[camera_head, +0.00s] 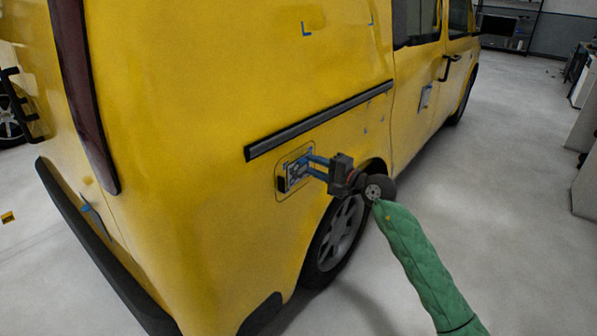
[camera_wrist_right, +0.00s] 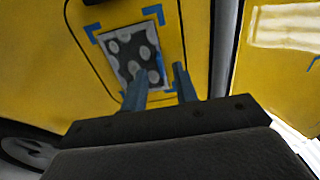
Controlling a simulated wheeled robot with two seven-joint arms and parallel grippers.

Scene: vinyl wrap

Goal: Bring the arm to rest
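My right gripper (camera_head: 317,166) reaches in from the lower right on a green-sleeved arm, at the yellow van's side. Its two blue fingers stand apart with nothing seen between them. They also show in the right wrist view (camera_wrist_right: 160,85). In front of them a grey patch with pale spots (camera_wrist_right: 134,54) lies on the van's square flap, framed by blue corner marks. In the head view the fingers partly cover this patch (camera_head: 297,172). Whether the fingertips touch it I cannot tell. My left gripper is not in view.
The yellow van (camera_head: 210,90) fills the left and middle, with a dark trim strip (camera_head: 320,120) above the flap and a rear wheel (camera_head: 338,235) close below my right gripper. Clear grey floor (camera_head: 530,230) lies to the right. Cabinets (camera_head: 585,130) stand at the far right.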

